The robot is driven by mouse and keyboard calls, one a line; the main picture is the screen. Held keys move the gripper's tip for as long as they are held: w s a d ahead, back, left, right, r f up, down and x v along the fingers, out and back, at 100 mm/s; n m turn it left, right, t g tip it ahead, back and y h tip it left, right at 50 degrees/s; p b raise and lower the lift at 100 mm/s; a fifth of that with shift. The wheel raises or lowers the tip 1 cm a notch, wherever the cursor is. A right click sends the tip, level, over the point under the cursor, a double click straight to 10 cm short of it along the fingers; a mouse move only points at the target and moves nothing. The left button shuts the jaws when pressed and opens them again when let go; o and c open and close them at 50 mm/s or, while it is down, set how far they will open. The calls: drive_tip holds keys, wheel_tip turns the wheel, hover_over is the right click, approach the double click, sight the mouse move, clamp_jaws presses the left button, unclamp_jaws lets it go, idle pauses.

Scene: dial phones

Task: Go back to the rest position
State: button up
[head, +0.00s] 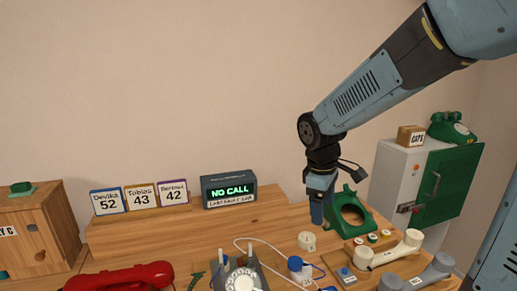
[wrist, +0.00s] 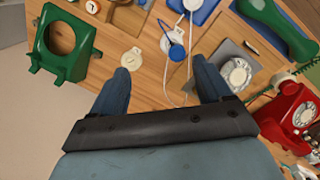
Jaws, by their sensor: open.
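My gripper (head: 321,212) hangs above the wooden table (head: 270,217) at the right of the middle in the head view. In the wrist view, my gripper (wrist: 162,83) has its two blue fingers spread wide apart with nothing between them. A cream disc (wrist: 130,54) lies on the table just past the left finger. A grey-based phone with a white dial (wrist: 236,73) stands past the right finger. The head view shows the white dial (head: 242,281) at the bottom edge.
A green phone shell (head: 350,212) stands close to the right of my gripper. A red handset (head: 120,278) lies at the front left. A display reading NO CALL (head: 229,191) and number cards (head: 140,196) stand on the back shelf. A white and green cabinet (head: 400,172) stands at the right.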

drive_tip(key=s+d+r+m+t+y, duration=0.1)
drive_tip(key=s+d+r+m+t, duration=0.3)
drive_tip(key=s+d+r+m, duration=0.3)
drive_tip(key=shift+s+r+m+t, duration=0.4)
drive_tip(key=shift+s+r+m, duration=1.7)
drive_tip(key=shift+s, duration=1.3)
drive_tip(key=shift+f, duration=0.15)
